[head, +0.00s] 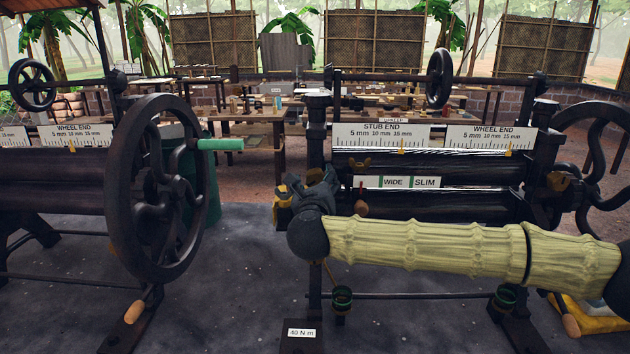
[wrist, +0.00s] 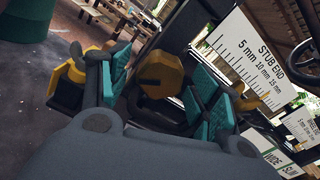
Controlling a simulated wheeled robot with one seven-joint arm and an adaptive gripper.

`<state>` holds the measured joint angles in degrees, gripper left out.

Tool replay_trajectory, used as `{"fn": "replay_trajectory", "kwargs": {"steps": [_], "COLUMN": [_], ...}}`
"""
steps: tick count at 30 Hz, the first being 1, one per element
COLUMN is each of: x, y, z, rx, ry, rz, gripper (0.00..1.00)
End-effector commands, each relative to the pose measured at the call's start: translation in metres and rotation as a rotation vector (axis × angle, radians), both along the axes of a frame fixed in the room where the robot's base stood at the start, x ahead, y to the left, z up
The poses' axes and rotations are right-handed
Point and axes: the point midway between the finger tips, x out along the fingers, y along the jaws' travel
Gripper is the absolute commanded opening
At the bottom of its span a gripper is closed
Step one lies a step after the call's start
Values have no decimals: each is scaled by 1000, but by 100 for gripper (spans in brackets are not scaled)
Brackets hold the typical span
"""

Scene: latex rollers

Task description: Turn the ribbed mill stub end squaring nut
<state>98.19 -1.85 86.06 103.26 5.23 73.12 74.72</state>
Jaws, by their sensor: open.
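A brownish-yellow faceted nut (wrist: 160,74) on a dark stem sits between my gripper's teal-padded fingers in the wrist view. My gripper (wrist: 162,88) is open, with one pad left of the nut and others to its right; I cannot tell whether any pad touches it. In the head view my gripper (head: 316,188) is at the left post of the right-hand mill (head: 440,207) and hides the nut. The STUB END scale (head: 382,135) is above and right of the gripper. It also shows in the wrist view (wrist: 252,60). Whether the rollers are ribbed is unclear.
The left mill's big wheel (head: 160,190) has a green handle (head: 220,144) pointing toward the gap. A plate (head: 301,333) reads 60 N m. Dark floor (head: 245,270) is clear between the mills.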

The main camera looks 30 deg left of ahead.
Motion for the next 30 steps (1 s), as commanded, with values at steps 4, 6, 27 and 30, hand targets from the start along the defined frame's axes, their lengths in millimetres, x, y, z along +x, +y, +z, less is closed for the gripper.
{"fn": "replay_trajectory", "kwargs": {"steps": [4, 6, 27, 30], "x": [-22, -33, -92, -92], "y": [-12, -20, -56, -56], "z": [0, 0, 0, 0], "rx": [0, 0, 0, 0], "ry": [0, 0, 0, 0], "rz": [4, 3, 1, 1], "gripper": [63, 63, 63, 63]}}
